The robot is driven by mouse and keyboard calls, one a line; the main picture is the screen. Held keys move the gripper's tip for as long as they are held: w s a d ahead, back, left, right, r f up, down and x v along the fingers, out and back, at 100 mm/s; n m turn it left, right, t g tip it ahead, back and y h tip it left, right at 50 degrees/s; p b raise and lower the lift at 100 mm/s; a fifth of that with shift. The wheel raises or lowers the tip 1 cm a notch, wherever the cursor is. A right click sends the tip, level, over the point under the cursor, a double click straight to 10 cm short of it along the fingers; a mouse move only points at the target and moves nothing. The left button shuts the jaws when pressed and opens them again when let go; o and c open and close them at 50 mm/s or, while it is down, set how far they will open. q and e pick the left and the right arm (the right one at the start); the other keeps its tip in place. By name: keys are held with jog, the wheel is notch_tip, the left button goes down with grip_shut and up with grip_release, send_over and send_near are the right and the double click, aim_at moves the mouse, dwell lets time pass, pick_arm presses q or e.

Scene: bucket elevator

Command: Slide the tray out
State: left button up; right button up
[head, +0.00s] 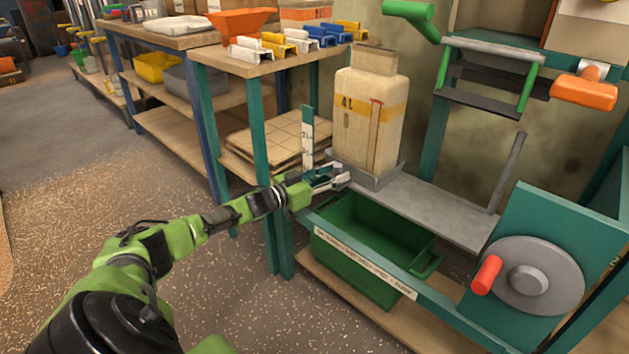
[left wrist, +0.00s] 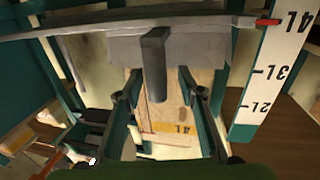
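A cream 4 L container (head: 370,115) stands upright on a small grey tray (head: 376,181), which rests at the left end of a long grey shelf. My left gripper (head: 333,180) is at the tray's front left corner. In the left wrist view the tray's grey plate (left wrist: 200,48) shows with a grey handle (left wrist: 155,62) pointing toward the camera. The fingers of my left gripper (left wrist: 158,84) are apart, one on each side of the handle, with gaps visible. The container also shows there, upside down, behind the fingers (left wrist: 176,125). My right gripper is not in view.
A green bin (head: 365,235) sits below the grey shelf (head: 440,205). A white scale (head: 307,135) stands left of the container. A disc with a red knob (head: 525,277) is at right. Open floor lies at left.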

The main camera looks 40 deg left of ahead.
pick_arm(q)
jog(key=v, duration=1.1)
jog(key=shift+a+r, duration=0.1)
dwell(0.5)
